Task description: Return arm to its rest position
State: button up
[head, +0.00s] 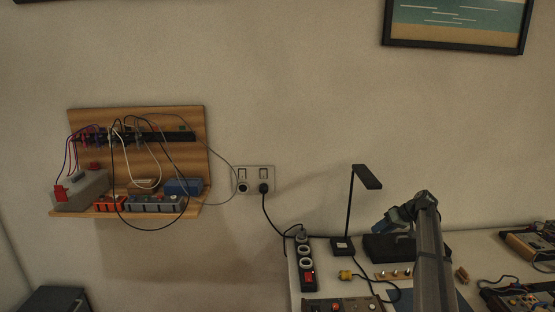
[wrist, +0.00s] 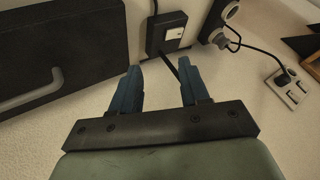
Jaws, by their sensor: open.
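My gripper (head: 382,226) is at the right in the head view, above the workbench, at the far end of my raised arm. Its blue fingers stand apart in the wrist view (wrist: 158,72), with nothing held between them. Just beyond the fingertips in that view is the black base of the desk lamp (wrist: 166,34), with a pale switch plate. In the head view the lamp (head: 350,205) stands left of my gripper. My arm hides part of the bench and the black case (head: 378,246).
The black case with a grey handle (wrist: 60,45) is close at the left in the wrist view. A power strip (head: 306,262) lies left of the lamp, cabled to the wall socket (head: 256,180). A wooden wall shelf (head: 192,112) carries wired devices. Electronics crowd the bench's right side.

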jog(key=a+f+n+g+y, duration=0.1)
jog(key=a+f+y, duration=0.15)
jog(key=a, duration=1.75)
jog(key=a+f+y, duration=0.1)
jog(key=a+y, duration=0.2)
jog(key=a, duration=1.8)
jog(key=s+a+f+m+g, duration=0.4)
jog(key=s+a+f+m, duration=0.1)
jog(key=s+a+f, duration=1.8)
jog(key=s+f+m+g+h, duration=0.2)
jog(key=s+f, duration=0.8)
jog(key=s, duration=0.3)
jog(key=s+d+f+m+h, duration=0.1)
jog(key=s+d+f+h, duration=0.1)
jog(key=s+d+f, duration=0.55)
jog(key=s+d+f+n+g+h, duration=0.1)
jog(key=s+d+h, duration=0.3)
jog(key=s+d, duration=0.7)
jog(key=s+d+f+n+g+h, duration=0.2)
jog(key=s+d, duration=0.9)
jog(key=d, duration=0.8)
jog(key=shift+s+d+f+n+g+h, duration=0.15)
jog(key=shift+d+n+g+h, duration=0.1)
jog(key=shift+n+g+h, duration=0.6)
